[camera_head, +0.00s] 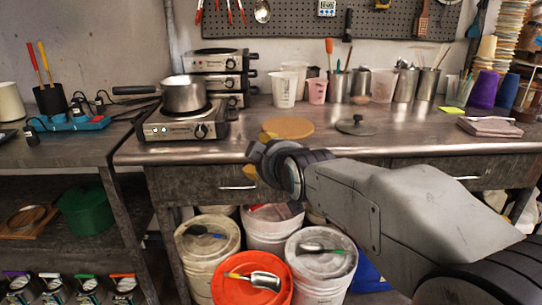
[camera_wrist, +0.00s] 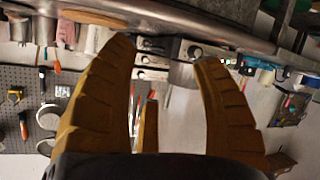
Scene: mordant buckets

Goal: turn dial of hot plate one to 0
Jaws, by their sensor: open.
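A silver hot plate (camera_head: 160,131) stands at the counter's left front, with a dark round dial (camera_head: 201,131) on its front right. A metal saucepan (camera_head: 184,94) with a dark handle sits on it. More hot plates (camera_head: 217,62) are stacked behind, with dials on their fronts. No plate number is readable. My gripper (camera_head: 258,155) is at the counter's front edge, right of the front hot plate and apart from its dial. In the upside-down wrist view, its yellow fingers (camera_wrist: 163,55) are spread and empty, with hot plates beyond them. The dial setting is too small to read.
A round wooden board (camera_head: 287,128) and a dark lid (camera_head: 356,126) lie on the counter right of the hot plate. Cups and tool holders (camera_head: 338,86) stand behind. Lidded buckets (camera_head: 208,243) fill the space below. A blue power strip (camera_head: 72,123) lies at left.

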